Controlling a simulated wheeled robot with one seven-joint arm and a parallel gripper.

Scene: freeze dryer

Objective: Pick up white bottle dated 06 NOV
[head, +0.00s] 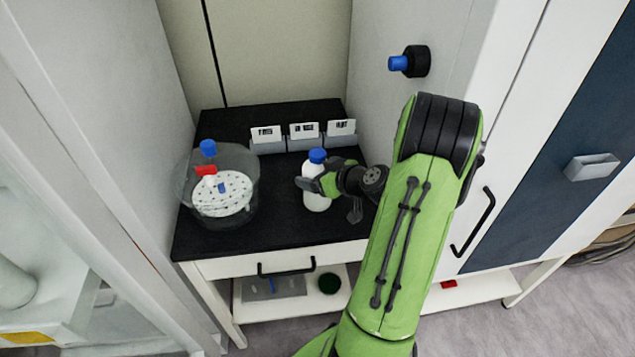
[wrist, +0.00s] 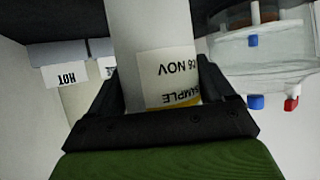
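The white bottle (head: 317,201) with a blue cap stands upright at the right part of the black tabletop; I cannot tell if its base touches the top. In the wrist view, which is upside down, the bottle (wrist: 140,30) runs between my fingers, and its label (wrist: 168,75) reads "06 NOV" and "SAMPLE". My gripper (wrist: 158,80) has one finger on each side of the bottle, with no clear gap, and looks shut on it. In the head view my gripper (head: 312,184) reaches in from the right and covers the bottle's middle.
A clear round chamber (head: 248,165) with a white perforated plate and blue and red fittings stands at left. Several grey holders with white cards (head: 304,131) line the back. A black knob with a blue end (head: 408,62) juts from the right wall. The front tabletop is clear.

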